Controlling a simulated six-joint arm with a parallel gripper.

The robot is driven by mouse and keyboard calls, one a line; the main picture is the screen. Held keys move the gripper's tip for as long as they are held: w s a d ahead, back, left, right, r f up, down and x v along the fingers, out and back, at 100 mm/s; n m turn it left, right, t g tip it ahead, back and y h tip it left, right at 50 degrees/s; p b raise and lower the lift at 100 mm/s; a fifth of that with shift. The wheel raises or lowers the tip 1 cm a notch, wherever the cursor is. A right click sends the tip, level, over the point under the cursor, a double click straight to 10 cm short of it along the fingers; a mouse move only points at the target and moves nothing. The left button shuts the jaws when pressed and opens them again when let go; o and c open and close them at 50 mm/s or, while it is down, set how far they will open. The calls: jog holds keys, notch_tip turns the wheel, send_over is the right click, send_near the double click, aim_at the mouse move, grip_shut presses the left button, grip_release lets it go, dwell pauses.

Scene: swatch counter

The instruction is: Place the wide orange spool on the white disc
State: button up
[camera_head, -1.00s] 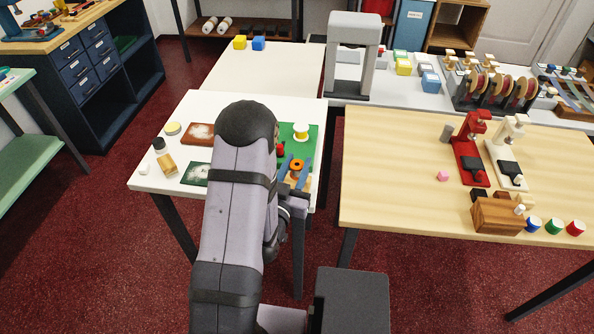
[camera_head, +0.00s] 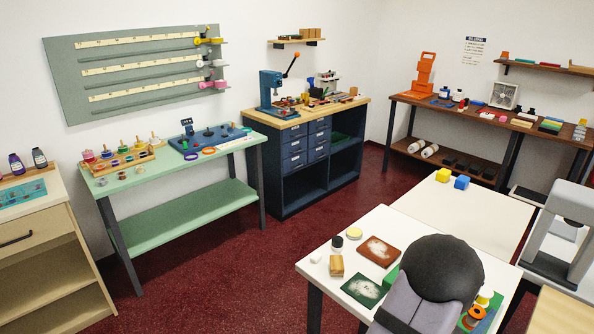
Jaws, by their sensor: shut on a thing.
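The orange spool (camera_head: 473,314) shows at the bottom right, just right of my arm's dark round joint. My gripper (camera_head: 474,321) is there too, partly cut off by the frame's bottom edge and partly hidden by my arm. I cannot make out a white disc for certain. Whether the orange spool touches the surface below cannot be told.
The white table (camera_head: 318,262) also carries a brown-red plate (camera_head: 379,251), a dark green plate (camera_head: 363,290), a wooden block (camera_head: 336,266) and a pale yellow round piece (camera_head: 354,233). A grey arch-shaped frame (camera_head: 572,205) stands at the right. A green bench (camera_head: 180,160) is at the left.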

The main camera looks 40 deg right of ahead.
notch_tip(320, 180, up, 5)
jog(key=w+d+t, duration=0.1)
jog(key=w, duration=0.1)
jog(key=w+a+f+n+t+y, duration=0.1)
jog(key=w+a+f+n+t, duration=0.2)
jog(key=w, duration=0.7)
jog(key=w+a+f+n+t+y, duration=0.1)
jog(key=w+a+f+n+t, duration=0.15)
jog(key=w+a+t, duration=0.55)
jog(key=w+a+f+n+t+y, duration=0.15)
jog(key=w+n, duration=0.25)
jog(key=w, duration=0.8)
jog(key=w+a+f+n+t+y, duration=0.2)
jog(key=w+a+n+y, duration=0.1)
jog(key=a, duration=0.9)
jog(key=w+a+f+n+t+y, duration=0.2)
jog(key=w+a+y, duration=0.4)
jog(key=a, duration=0.6)
jog(key=w+a+f+n+t+y+p, duration=0.1)
jog(key=w+a+f+n+t+y, duration=0.2)
jog(key=a, duration=0.9)
jog(key=w+n+y, duration=0.2)
jog(key=w, duration=0.1)
jog(key=shift+w, duration=0.1)
